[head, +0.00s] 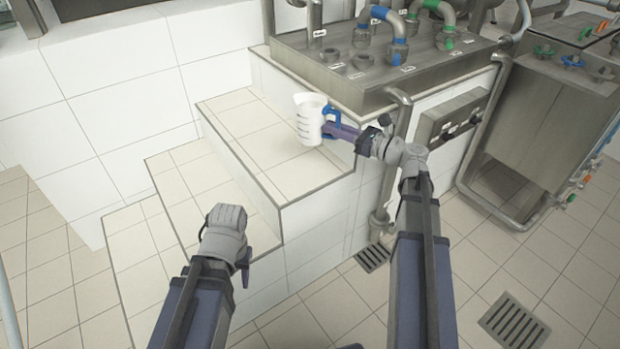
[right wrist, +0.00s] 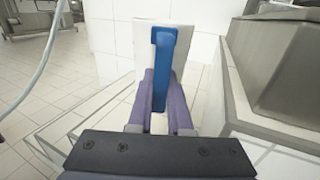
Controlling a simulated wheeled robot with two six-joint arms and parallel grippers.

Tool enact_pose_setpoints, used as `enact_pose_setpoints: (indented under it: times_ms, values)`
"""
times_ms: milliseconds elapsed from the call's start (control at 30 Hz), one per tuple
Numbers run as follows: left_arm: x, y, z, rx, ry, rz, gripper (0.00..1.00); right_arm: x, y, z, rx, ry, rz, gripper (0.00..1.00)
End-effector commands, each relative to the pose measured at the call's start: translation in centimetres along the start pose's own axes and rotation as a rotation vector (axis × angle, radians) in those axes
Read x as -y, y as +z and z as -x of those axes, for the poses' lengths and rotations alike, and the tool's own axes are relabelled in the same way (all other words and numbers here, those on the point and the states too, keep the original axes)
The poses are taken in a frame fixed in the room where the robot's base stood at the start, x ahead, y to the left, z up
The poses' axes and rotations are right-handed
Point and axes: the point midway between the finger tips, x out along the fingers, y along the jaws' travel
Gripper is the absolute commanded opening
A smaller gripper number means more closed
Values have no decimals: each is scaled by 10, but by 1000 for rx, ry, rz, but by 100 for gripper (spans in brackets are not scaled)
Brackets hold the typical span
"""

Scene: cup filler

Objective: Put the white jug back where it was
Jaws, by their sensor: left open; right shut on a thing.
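The white jug (head: 308,122) with dark measuring marks and a blue handle is upright over the upper tiled step, near its right end. Whether its base touches the step I cannot tell. My right gripper (head: 338,130) is shut on the handle from the right. In the right wrist view, the purple fingers (right wrist: 158,95) grip both sides of the blue handle, with the jug's white wall (right wrist: 142,40) behind it. My left gripper (head: 246,274) hangs low in front of the lower steps, mostly hidden by its wrist, and holds nothing visible.
The tiled steps (head: 235,130) have free room left of the jug. A steel filling unit (head: 370,75) with blue and green pipe fittings stands behind it on a higher ledge. A vertical steel pipe (head: 393,165) runs close by my right wrist. A steel cabinet (head: 545,115) stands right.

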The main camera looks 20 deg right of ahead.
Motion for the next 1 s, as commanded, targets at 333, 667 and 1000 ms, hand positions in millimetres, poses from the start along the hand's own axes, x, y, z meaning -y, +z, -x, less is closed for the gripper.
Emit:
enact_pose_setpoints:
  times_ms: [333,667,1000]
  values:
    - [-1,-1,-10,0,0,-1,45,0,-10,-3,1,3,0,0]
    - [-6,-3,-57,-1,1,4,45,0,-57,-2,0,3,0,0]
    - [-7,-4,-69,-1,1,9,45,0,-69,-2,0,3,0,0]
